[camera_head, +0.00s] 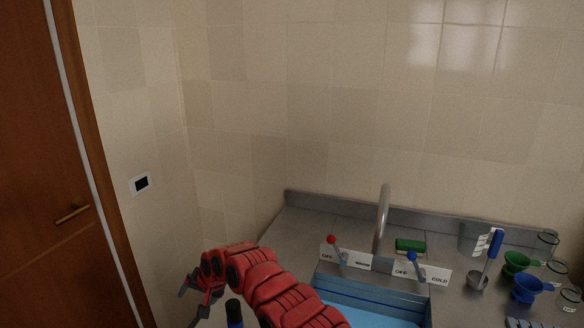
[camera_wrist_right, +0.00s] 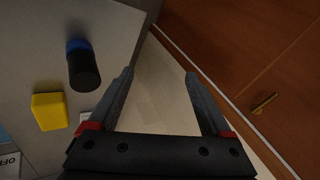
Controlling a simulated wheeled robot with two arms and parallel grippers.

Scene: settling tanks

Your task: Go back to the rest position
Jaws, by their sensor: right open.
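My right gripper (camera_head: 194,299) is at the end of the red arm at the bottom of the head view, left of the sink counter. In the right wrist view (camera_wrist_right: 158,76) its two grey fingers are wide apart with nothing between them. Below the fingers is pale floor beside the counter edge. My left gripper is not in view.
A dark bottle with a blue band (camera_wrist_right: 84,66) and a yellow block (camera_wrist_right: 49,111) are on the counter beside the right gripper. The counter holds a blue basin (camera_head: 375,316), a tap (camera_head: 382,220), two levers and green and blue cups. A wooden door (camera_head: 45,180) is at left.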

